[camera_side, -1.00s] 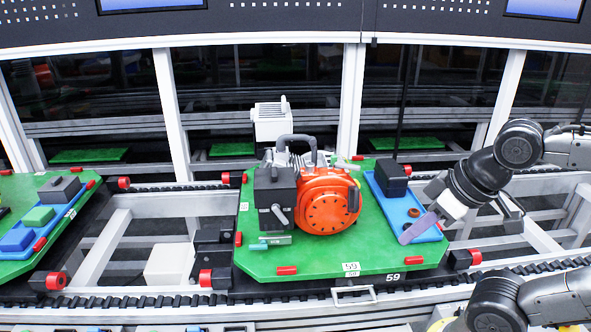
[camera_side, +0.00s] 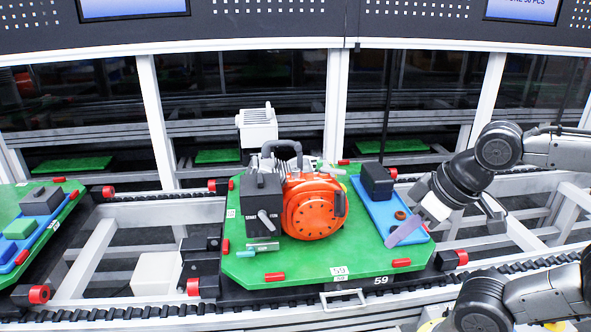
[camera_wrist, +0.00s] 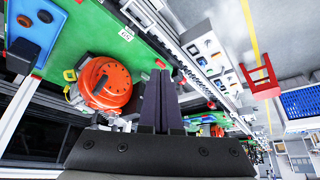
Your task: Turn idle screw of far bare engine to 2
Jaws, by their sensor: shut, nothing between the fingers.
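An engine with an orange round cover (camera_side: 314,208), a dark box with a lever (camera_side: 263,205) and a grey handle stands on the green pallet marked 59 (camera_side: 300,266). The same orange cover shows in the wrist view (camera_wrist: 106,84). A smaller orange engine part (camera_wrist: 217,131) shows farther off in the wrist view. I cannot make out an idle screw on either. My gripper (camera_side: 404,231) is shut and empty, its flat fingers appearing over the front of the blue tray (camera_side: 375,214), right of the engine. Its dark fingers (camera_wrist: 161,98) point forward in the wrist view.
A black block (camera_side: 377,182) sits on the blue tray. Another green pallet with a blue tray (camera_side: 30,243) stands at the left. Conveyor rails (camera_side: 180,312) run along the front. Another arm link (camera_side: 485,305) fills the lower right. A red stool (camera_wrist: 261,78) stands on the floor.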

